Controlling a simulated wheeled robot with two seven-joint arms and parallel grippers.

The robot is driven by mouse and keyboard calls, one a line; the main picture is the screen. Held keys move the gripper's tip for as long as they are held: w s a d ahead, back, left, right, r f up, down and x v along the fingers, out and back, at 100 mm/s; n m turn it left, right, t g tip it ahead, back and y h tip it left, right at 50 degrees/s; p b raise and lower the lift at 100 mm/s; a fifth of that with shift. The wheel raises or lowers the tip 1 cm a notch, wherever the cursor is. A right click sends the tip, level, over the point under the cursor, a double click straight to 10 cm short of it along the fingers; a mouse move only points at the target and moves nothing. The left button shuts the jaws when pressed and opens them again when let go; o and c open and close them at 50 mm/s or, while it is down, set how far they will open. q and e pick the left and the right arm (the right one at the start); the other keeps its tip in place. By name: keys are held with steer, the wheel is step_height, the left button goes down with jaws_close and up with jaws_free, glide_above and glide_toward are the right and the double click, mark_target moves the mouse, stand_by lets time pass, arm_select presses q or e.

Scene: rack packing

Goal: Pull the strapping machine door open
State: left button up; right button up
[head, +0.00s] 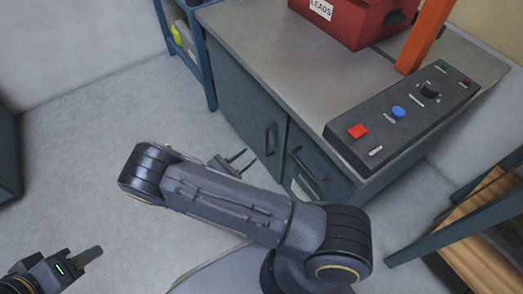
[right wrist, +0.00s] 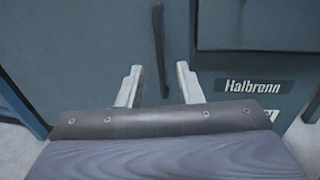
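The strapping machine (head: 340,75) is a blue-grey cabinet with a grey top. Its door (head: 245,100) is shut and has a dark vertical bar handle (head: 270,138). In the right wrist view the handle (right wrist: 159,50) stands on the door (right wrist: 90,40), ahead of and between the two finger lines. My right gripper (head: 249,157) is open and empty in front of the door, its fingers pointing at the handle; its fingers also show in the right wrist view (right wrist: 158,75). No contact is visible. My left gripper (head: 90,257) is at the lower left, far from the machine; its finger gap is unclear.
A second handled panel (head: 305,165) is right of the door. On top are a control panel (head: 400,115) with a red button, a red LEADS box (head: 350,18) and an orange post (head: 424,35). A blue shelf (head: 205,55) stands left. Floor before the door is clear.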

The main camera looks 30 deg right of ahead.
steer(key=b+x, duration=0.1)
steer(key=x, duration=0.6)
steer(key=shift+w+d+b, duration=0.2)
steer(key=shift+d+b, duration=0.1)
steer(key=shift+b, duration=0.1)
jaws_close()
